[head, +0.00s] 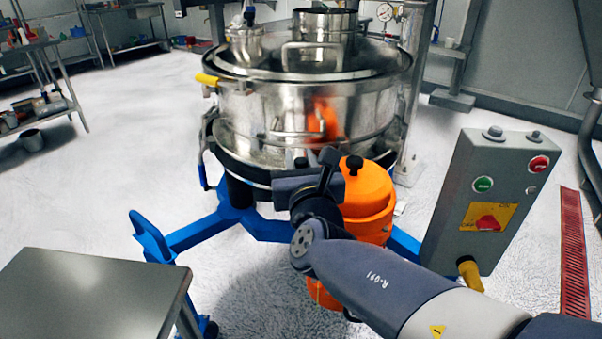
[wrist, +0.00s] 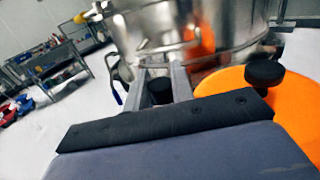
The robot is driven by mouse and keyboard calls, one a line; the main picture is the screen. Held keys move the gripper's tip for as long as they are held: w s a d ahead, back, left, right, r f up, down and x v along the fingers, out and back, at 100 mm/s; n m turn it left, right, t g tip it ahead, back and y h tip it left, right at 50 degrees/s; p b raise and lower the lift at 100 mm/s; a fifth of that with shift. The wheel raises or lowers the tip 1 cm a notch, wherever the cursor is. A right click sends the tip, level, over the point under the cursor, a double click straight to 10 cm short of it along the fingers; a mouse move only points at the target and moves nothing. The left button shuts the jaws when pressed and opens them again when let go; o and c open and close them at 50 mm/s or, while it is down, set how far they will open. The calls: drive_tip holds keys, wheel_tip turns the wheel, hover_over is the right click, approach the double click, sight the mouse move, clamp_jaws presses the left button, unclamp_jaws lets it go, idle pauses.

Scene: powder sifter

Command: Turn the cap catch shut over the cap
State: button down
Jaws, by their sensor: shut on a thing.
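The orange cap (head: 368,188) sits low in front of the steel sifter, with a black knob (head: 354,163) on its top. In the wrist view the orange cap (wrist: 255,105) is at the right, with the same knob (wrist: 264,73) upright on it. My gripper (head: 305,165) is just left of the cap in the head view. In the wrist view my gripper (wrist: 161,78) has both fingers around a second small black knob (wrist: 160,92), seemingly the cap catch's grip. The catch's arm and exact angle are hidden by my gripper and wrist.
The steel sifter drum (head: 300,110) stands right behind my gripper, with a yellow handle (head: 207,79) at its left rim. A grey control box (head: 490,200) stands at right. A steel table (head: 95,300) is at front left. Blue legs (head: 200,232) spread below.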

drive_tip(key=shift+w+f+n+g+y+b, duration=0.15)
drive_tip(key=shift+n+y+b, duration=0.6)
drive_tip(key=shift+b, duration=2.35)
drive_tip(key=shift+f+n+g+y+b, duration=0.3)
drive_tip(key=shift+y+b, duration=0.75)
drive_tip(key=shift+b, duration=2.05)
drive_tip(key=y+b, duration=0.1)
drive_tip(key=b, duration=0.2)
drive_tip(key=n+b, duration=0.1)
drive_tip(key=b, duration=0.2)
drive_tip(key=shift+r+n+g+y, duration=0.25)
drive_tip(key=shift+r+y, duration=0.05)
drive_tip(key=shift+y, duration=0.1)
drive_tip(key=c, duration=1.3)
unclamp_jaws()
drive_tip(key=shift+s+r, duration=0.1)
drive_tip(key=shift+s, duration=0.1)
drive_tip(key=shift+o, duration=0.2)
